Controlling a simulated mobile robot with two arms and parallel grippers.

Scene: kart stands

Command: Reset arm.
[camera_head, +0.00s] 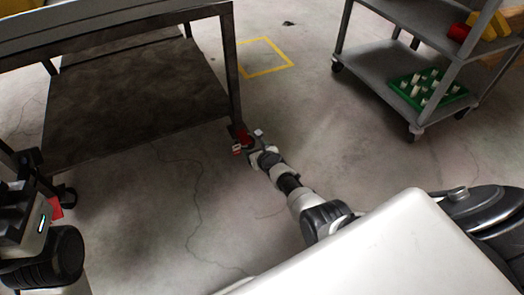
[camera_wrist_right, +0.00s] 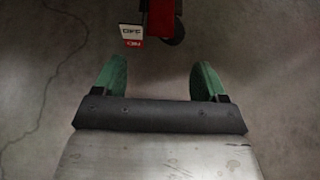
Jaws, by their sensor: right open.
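My right gripper (camera_head: 249,141) is at the foot of the near right leg of the dark metal table (camera_head: 236,70) in the head view. In the right wrist view my right gripper (camera_wrist_right: 160,78) is open, with its two green fingers wide apart and nothing between them. A red caster part (camera_wrist_right: 161,18) with a dark wheel (camera_wrist_right: 176,30) lies just beyond the fingertips, along with a tab (camera_wrist_right: 131,36) marked OFF and ON in white and red. Dark and white links of my left arm show at the left edge of the head view; its gripper does not show.
A grey wheeled cart (camera_head: 375,62) stands at the right, with a green tray (camera_head: 440,104) of several white pieces on its lower shelf. A yellow floor square (camera_head: 285,67) lies between table and cart. The concrete floor around my right arm is clear.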

